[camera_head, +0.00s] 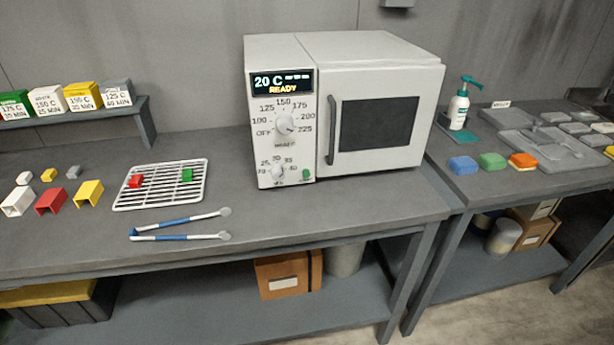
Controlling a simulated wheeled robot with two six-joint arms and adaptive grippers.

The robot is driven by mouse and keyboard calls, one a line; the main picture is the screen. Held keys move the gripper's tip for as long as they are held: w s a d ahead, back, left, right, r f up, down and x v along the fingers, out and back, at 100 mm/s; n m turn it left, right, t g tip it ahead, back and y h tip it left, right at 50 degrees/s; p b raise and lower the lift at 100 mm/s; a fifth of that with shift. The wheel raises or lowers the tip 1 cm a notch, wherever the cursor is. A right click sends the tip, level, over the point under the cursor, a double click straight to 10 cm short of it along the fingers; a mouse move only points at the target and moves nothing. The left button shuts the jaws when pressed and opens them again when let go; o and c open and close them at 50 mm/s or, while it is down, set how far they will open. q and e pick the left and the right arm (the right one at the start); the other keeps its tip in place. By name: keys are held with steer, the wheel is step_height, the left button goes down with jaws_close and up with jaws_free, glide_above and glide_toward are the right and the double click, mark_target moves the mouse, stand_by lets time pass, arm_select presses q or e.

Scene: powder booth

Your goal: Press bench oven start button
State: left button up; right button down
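The white bench oven (385,110) stands on the grey bench, with its door shut and a dark window in it. Its control panel is on the left side of its front. The display (282,83) reads 20 C and READY. The upper temperature dial (285,124) is on the panel, with marks from OFF to 225. The lower timer dial (278,171) is beneath it. A small green start button (306,174) is at the panel's lower right. Neither of my grippers shows in the head view.
A white wire rack (162,199) with a red and a green piece lies left of the oven. Blue-handled tongs (180,224) lie in front. Colored blocks (51,199) sit at far left. The bench in front of the oven (350,205) is clear. A pump bottle (459,108) stands right.

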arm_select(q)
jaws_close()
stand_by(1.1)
